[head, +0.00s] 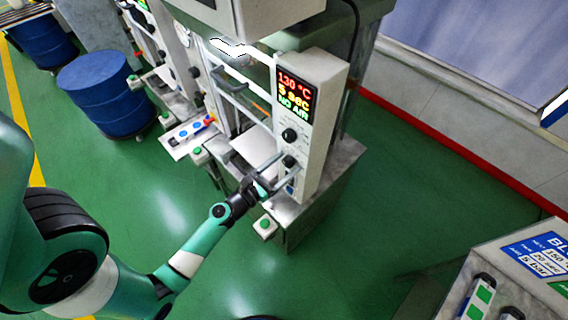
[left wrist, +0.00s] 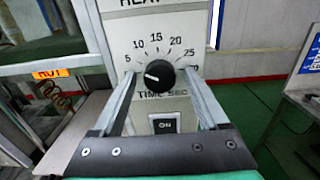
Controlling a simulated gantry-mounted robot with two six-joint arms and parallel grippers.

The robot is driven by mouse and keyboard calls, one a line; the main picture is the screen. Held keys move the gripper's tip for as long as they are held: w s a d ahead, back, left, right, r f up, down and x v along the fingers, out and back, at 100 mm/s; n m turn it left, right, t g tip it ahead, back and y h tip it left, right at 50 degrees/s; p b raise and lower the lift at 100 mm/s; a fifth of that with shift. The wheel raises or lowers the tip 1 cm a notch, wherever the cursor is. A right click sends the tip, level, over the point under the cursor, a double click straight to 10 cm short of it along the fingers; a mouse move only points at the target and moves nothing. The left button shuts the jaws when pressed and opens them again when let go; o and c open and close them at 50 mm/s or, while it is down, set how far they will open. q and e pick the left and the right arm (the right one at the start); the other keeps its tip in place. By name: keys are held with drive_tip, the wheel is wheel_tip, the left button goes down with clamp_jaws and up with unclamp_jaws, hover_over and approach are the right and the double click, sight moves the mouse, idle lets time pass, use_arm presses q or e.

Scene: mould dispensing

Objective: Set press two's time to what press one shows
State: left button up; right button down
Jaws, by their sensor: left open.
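The near press's white control panel (head: 318,130) has a lit display (head: 296,97) reading 130 °C, 5 sec and NO AIR. Below it are an upper black knob (head: 289,135) and a lower black knob (head: 289,161). In the left wrist view the black TIME SEC knob (left wrist: 160,76) has its white mark pointing left, near the low end by the 5. My left gripper (left wrist: 161,72) is open, with one finger on each side of this knob. Whether the fingers touch it is unclear. Another press (head: 163,40) stands behind; its readout is not legible. My right gripper is not in view.
A rocker switch (left wrist: 164,124) marked ON sits below the time knob. An orange HOT label (left wrist: 50,74) is on the press at left. Blue drums (head: 107,92) stand at the back left. A sign stand (head: 520,270) is at the right. Green floor between is clear.

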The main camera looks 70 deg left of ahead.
use_arm(q)
clamp_jaws()
idle(0.3)
